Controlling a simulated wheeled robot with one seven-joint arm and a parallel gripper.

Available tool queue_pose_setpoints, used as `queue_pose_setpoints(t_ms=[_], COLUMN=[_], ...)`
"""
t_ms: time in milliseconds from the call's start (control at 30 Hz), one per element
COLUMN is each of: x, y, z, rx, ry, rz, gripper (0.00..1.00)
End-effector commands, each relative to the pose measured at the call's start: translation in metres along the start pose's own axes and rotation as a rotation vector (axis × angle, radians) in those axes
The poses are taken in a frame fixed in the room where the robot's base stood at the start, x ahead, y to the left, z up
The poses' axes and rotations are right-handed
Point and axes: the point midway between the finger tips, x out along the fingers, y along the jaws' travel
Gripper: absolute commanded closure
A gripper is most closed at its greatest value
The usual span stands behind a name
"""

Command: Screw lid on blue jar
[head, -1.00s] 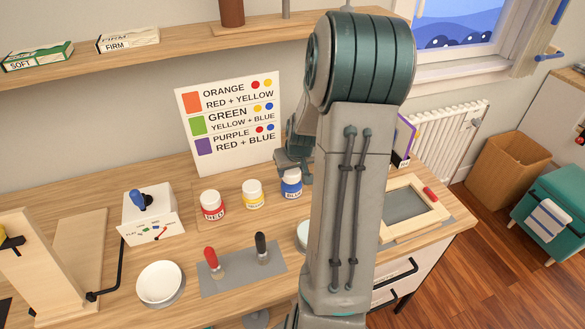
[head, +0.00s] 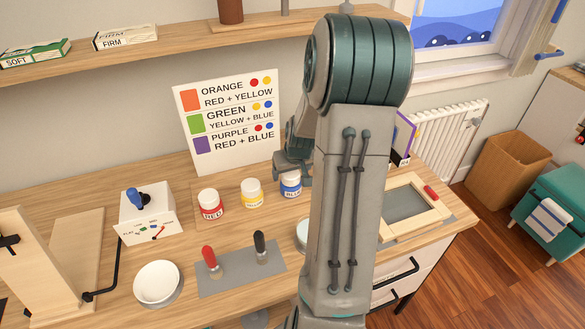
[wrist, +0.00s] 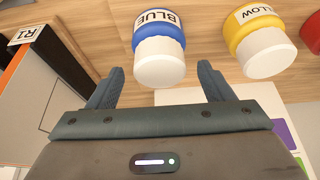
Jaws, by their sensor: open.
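The blue jar (head: 290,187) stands upright on the desk at the right end of a row of jars. In the wrist view the blue jar (wrist: 158,30) shows its label upside down, a blue band and a white top. I cannot tell if that white top is a lid, or if it is screwed tight. My gripper (wrist: 160,70) is open and empty, with one finger on each side of the white top in the picture. Any contact is not visible. In the head view my gripper (head: 292,166) is just above and behind the jar, partly hidden by my arm.
The yellow jar (head: 252,193) and red jar (head: 210,205) stand left of the blue jar. A colour chart board (head: 228,125) stands behind them. A grey mat (head: 235,272) with two handled tools and a white bowl (head: 157,282) lie in front. A framed screen (head: 408,207) lies right.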

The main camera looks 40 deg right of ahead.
Motion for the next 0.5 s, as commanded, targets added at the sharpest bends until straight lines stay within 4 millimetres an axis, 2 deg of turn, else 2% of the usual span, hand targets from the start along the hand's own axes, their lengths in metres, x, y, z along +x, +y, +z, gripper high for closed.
queue_pose_setpoints(t_ms=[167,500], x=[-0.012,-0.07], y=[0.001,0.001], z=[-0.001,-0.001], rx=[0.0,0.001], ry=[0.003,0.004], rz=[0.002,0.004], gripper=[0.26,0.26])
